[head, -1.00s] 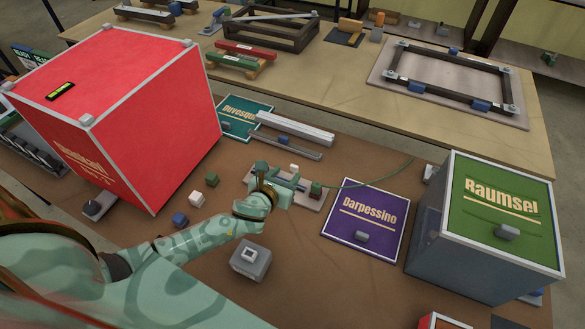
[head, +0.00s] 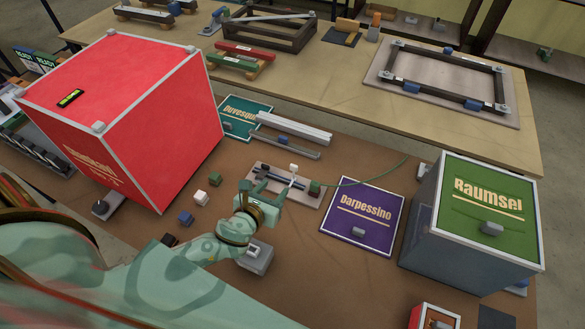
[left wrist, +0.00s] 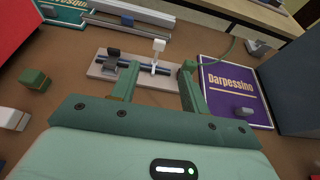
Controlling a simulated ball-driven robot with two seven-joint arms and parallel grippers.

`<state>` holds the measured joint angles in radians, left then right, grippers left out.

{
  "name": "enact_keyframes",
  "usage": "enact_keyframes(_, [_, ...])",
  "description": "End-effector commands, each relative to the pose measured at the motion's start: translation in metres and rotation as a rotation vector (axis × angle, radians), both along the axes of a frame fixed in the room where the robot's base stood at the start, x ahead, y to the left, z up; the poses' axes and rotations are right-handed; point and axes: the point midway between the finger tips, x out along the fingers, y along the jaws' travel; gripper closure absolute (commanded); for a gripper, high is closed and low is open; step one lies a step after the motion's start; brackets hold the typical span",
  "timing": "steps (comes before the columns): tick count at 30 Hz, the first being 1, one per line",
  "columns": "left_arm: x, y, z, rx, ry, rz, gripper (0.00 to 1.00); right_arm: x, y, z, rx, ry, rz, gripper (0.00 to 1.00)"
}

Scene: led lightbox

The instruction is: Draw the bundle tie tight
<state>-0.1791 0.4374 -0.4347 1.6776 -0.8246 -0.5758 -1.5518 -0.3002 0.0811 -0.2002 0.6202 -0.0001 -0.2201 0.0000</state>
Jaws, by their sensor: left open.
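The bundle is a set of dark rods (left wrist: 138,65) lying along a pale base plate (head: 307,199) in the middle of the brown table. A white tie (left wrist: 154,66) goes around it, with a white tab (head: 293,167) standing up at its far side. The tab also shows in the left wrist view (left wrist: 158,45). My left gripper (head: 263,190) is open and empty, on the near side of the plate. In the left wrist view its fingers (left wrist: 158,82) stand apart, with the tie beyond the gap. My right gripper is out of view.
The purple Darpessino panel (head: 385,212) lies to the right, beside the Raumsel box (head: 430,222). A big red box (head: 150,110) stands left. A grey block (head: 256,258) is under my wrist.

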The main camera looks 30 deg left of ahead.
Motion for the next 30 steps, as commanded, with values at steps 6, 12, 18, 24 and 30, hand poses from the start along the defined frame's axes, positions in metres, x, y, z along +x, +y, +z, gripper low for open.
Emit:
enact_keyframes(6, [-0.0101,-0.0006,0.0054,0.0,-0.001,0.0,0.55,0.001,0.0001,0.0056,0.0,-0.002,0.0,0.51])
enact_keyframes(12, [-0.0105,-0.0005,0.0048,0.0,-0.001,0.0,0.55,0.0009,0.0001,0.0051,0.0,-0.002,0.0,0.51])
enact_keyframes(18, [-0.0103,-0.0005,0.0054,0.001,-0.001,0.001,0.55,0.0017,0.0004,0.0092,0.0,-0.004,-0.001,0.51])
enact_keyframes(24, [-0.0104,-0.0006,0.0047,0.0,-0.001,0.0,0.55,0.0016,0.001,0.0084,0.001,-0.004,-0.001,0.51])
enact_keyframes(30, [-0.0104,-0.0006,0.0047,0.0,0.0,0.0,0.55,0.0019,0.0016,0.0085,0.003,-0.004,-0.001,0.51])
